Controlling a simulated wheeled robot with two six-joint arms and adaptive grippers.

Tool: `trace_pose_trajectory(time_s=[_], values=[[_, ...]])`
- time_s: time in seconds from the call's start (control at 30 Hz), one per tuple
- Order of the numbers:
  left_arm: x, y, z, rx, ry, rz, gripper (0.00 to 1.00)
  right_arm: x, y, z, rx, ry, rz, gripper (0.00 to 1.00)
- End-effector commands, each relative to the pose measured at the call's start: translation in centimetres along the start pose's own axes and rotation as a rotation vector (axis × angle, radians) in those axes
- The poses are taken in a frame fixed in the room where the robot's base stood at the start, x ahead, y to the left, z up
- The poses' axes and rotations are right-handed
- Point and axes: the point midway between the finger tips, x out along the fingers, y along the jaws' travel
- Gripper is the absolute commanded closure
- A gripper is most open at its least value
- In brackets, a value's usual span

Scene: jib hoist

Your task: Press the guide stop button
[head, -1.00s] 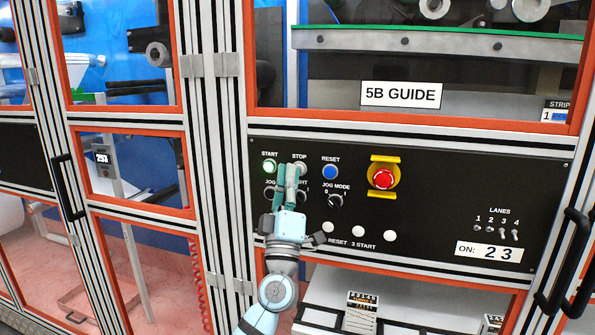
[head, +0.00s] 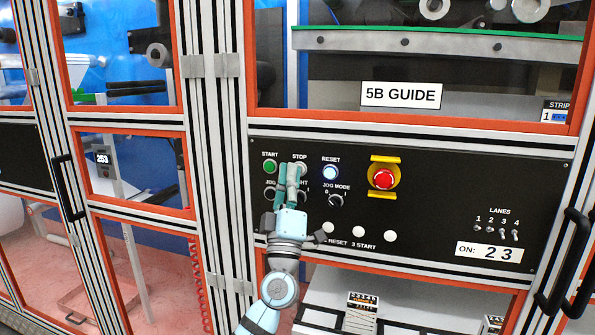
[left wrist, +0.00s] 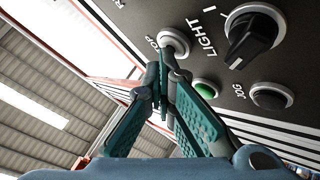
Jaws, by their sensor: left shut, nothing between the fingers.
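The STOP button (left wrist: 176,39), pale with a light ring, sits on the black control panel (head: 440,190) below the 5B GUIDE sign (head: 401,95). My left gripper (head: 297,168) is shut and empty, with its fingertips at the STOP button. The START button (head: 270,166) is green and unlit. The RESET button (head: 330,172) glows light blue. My right gripper is not in view.
A red emergency stop (head: 383,179) with yellow guards stands out right of RESET. The JOG MODE knob (head: 336,200) is close to the right of my fingers. The LIGHT knob (left wrist: 252,35) also juts out nearby. Black door handles (head: 567,262) project at right.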

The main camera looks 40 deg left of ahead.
Motion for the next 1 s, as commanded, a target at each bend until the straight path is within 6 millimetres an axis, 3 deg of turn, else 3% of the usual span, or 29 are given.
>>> trace_pose_trajectory(time_s=[0.3, 0.67, 1.0], values=[[-0.9, 0.8, -0.8, 0.001, -0.002, -0.001, 1.00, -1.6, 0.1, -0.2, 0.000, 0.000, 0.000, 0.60], [-1.3, 0.8, -0.9, 0.001, -0.001, -0.001, 1.00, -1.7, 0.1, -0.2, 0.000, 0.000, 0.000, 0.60], [-3.2, 2.6, -2.5, 0.000, -0.002, -0.002, 1.00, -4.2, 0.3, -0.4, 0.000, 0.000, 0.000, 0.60]])
